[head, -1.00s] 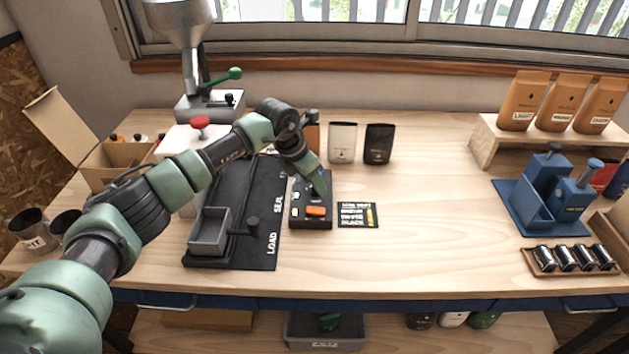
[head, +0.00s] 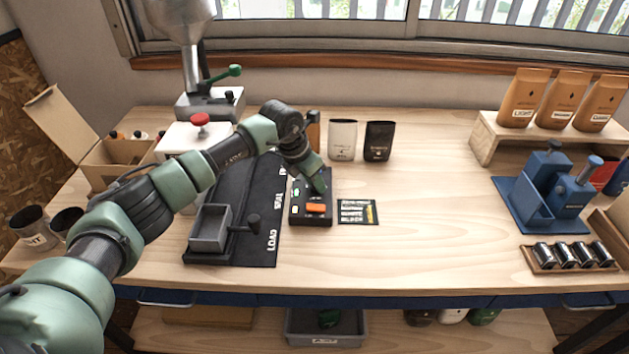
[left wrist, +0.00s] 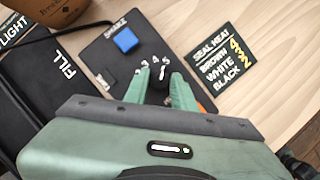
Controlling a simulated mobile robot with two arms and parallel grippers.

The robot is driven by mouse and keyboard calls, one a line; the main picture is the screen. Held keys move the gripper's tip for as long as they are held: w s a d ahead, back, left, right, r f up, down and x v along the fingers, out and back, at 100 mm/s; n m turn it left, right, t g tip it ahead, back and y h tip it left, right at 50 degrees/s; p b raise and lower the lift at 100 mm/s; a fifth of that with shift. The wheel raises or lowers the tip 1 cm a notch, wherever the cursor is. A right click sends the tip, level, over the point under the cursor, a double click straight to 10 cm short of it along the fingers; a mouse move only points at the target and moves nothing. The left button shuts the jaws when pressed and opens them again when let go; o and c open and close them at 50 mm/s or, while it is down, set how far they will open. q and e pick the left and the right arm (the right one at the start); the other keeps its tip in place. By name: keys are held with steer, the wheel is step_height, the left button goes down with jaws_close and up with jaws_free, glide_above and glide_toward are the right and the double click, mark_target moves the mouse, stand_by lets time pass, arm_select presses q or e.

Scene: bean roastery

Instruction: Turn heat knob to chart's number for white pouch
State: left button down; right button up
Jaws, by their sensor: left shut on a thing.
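The heat knob (left wrist: 161,76), dark with a white pointer line, sits between the fingers of my left gripper (left wrist: 160,88) in the left wrist view. The fingers are shut on it; in the head view my left gripper (head: 318,187) hides it. Small white numbers ring its far side; I cannot tell exactly which one the pointer meets. The knob is on a black control box (head: 312,220). The chart (left wrist: 222,70), right of the box, reads SEAL HEAT: brown 4, white 3, black 2. The white pouch (head: 342,140) stands behind the box. My right gripper is not in view.
A blue button (left wrist: 125,40) and an orange switch (head: 316,208) are also on the box. A black pouch (head: 379,141) stands right of the white one. The black mat (head: 260,245) with a grey tray (head: 208,232) lies left. The table's right-centre is clear.

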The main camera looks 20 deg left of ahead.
arm_select(q)
steer(key=shift+d+n+y, duration=0.1)
steer(key=shift+n+y, duration=0.3)
steer(key=shift+n, duration=0.6)
steer(key=n+y+b, duration=0.1)
steer(key=n, duration=0.1)
steer(key=shift+n+t+b, duration=0.3)
steer(key=shift+n+t, duration=0.1)
steer(key=n+y+b, duration=0.1)
steer(key=n+b, duration=0.1)
steer(key=n, duration=0.1)
steer(key=shift+d, duration=0.15)
steer(key=shift+n+y+b, duration=0.6)
steer(key=shift+n+b, duration=0.25)
steer(key=shift+n, duration=0.55)
steer(key=shift+r, duration=0.1)
steer(key=shift+n, duration=0.3)
steer(key=c, duration=1.2)
jaws_free()
